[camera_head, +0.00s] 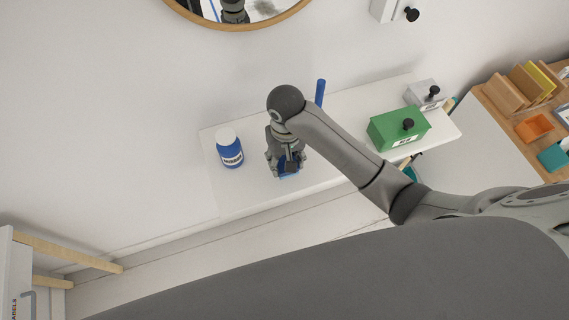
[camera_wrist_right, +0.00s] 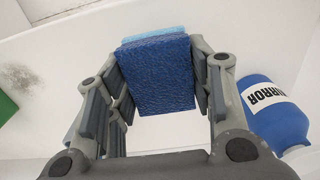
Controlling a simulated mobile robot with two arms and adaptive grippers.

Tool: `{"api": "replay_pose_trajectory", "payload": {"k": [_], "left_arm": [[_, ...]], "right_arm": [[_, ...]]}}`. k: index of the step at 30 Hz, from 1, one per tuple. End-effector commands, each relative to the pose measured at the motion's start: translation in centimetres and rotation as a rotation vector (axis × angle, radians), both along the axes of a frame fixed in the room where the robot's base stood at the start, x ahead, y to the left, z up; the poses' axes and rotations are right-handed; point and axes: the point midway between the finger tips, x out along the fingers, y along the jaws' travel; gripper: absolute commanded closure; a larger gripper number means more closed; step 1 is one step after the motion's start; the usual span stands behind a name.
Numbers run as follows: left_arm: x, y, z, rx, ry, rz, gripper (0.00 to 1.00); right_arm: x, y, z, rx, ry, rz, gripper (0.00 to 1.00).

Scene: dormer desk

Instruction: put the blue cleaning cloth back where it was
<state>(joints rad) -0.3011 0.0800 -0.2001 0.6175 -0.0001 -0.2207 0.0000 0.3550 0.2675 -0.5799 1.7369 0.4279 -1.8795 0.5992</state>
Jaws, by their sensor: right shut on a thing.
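My right gripper (camera_head: 287,162) points down over the white shelf, left of its middle, and is shut on the blue cleaning cloth (camera_head: 289,170). In the right wrist view the cloth (camera_wrist_right: 160,75) is a textured dark blue block between the two fingers, with a lighter blue strip along its far edge. The gripper hides most of the cloth in the head view. I cannot tell whether the cloth touches the shelf. My left gripper is not in view.
A blue bottle (camera_head: 230,153) with a white cap stands left of my right gripper. A blue handle (camera_head: 320,92) rises behind my arm. A green box (camera_head: 398,128) and a grey box (camera_head: 424,94) stand on the shelf (camera_head: 240,200) to the right. A grey smudge (camera_wrist_right: 18,78) shows in the wrist view.

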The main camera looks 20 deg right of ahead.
Motion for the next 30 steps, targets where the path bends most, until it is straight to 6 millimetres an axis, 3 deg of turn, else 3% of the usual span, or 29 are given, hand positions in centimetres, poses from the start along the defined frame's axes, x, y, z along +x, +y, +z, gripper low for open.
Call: {"api": "replay_pose_trajectory", "payload": {"k": [9, 17, 28, 29, 30], "left_arm": [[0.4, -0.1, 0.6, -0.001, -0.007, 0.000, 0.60], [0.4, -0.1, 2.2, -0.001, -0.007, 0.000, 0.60], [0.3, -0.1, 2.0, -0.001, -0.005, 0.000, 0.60], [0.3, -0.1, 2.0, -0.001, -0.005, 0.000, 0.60], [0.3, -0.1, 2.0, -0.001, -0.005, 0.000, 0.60]], "right_arm": [[1.6, -0.2, -1.9, -0.001, 0.002, -0.001, 0.71], [1.6, -0.2, -4.7, -0.002, 0.002, 0.000, 0.71], [1.6, -0.2, -5.2, 0.000, 0.000, 0.000, 0.71], [1.6, -0.2, -5.2, 0.000, -0.001, 0.000, 0.48], [1.6, -0.2, -5.2, 0.000, 0.000, 0.000, 0.43]]}}
